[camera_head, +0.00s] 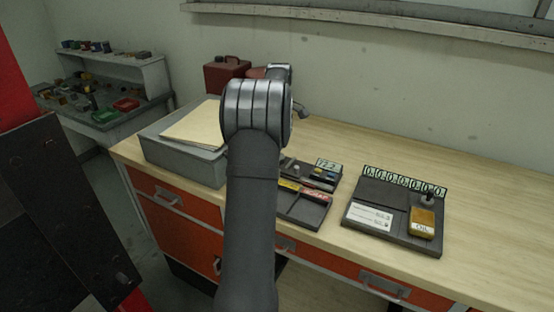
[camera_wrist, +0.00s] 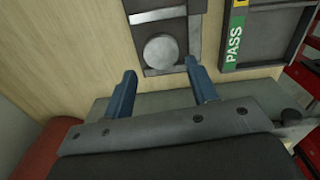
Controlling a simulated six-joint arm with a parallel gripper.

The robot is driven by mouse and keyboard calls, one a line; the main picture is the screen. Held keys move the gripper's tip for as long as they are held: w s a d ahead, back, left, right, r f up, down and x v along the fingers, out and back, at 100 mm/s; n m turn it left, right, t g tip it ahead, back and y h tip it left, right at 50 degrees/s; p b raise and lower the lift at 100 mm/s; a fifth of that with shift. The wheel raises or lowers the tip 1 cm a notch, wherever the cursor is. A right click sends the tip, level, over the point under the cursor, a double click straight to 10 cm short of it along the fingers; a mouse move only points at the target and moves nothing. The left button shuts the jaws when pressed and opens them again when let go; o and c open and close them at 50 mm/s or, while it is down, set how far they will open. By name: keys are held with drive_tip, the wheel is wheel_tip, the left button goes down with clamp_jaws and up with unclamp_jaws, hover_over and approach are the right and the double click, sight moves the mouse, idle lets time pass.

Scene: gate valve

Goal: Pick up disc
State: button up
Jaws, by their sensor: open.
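A round grey disc (camera_wrist: 160,50) lies in a dark tray (camera_wrist: 192,35) on the wooden bench in the wrist view. My gripper (camera_wrist: 161,68) is open, with its two blue fingers apart and nothing between them. The fingertips point toward the disc, one on each side of its near edge in the picture. How far they are above it I cannot tell. In the head view my arm covers the gripper and the disc cannot be made out.
A tray with a green PASS label (camera_wrist: 233,45) is right of the disc. A dark tray with an OIL container (camera_head: 422,222) is right. The bench's far right is clear.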

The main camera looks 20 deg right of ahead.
drive_tip(key=shift+w+a+f, duration=0.1)
drive_tip(key=shift+f, duration=1.45)
drive_tip(key=shift+w+a+f, duration=0.1)
drive_tip(key=shift+f, duration=1.4)
drive_tip(key=c, duration=1)
drive_tip(key=shift+o, duration=0.2)
drive_tip(key=shift+r, duration=0.15)
